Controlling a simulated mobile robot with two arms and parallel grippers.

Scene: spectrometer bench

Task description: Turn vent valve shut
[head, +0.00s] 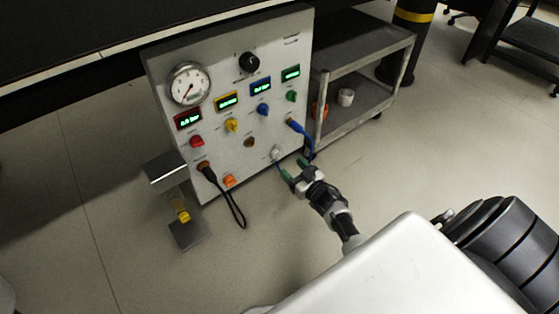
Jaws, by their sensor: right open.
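An upright grey panel (215,160) carries several coloured valve knobs. They include a red knob (197,141), a yellow knob (231,125), a blue knob (263,109), a green knob (291,96), an orange knob (229,180) and a whitish knob (277,153). The labels are too small to read, so I cannot tell which is the vent valve. My left gripper is out of view.
A round gauge (188,84) and a black dial (249,62) sit on the panel's upper part. A black cable (231,206) and a blue cable (302,134) hang from it. A grey cart (355,100) stands to the right. A metal stand (187,232) is at left.

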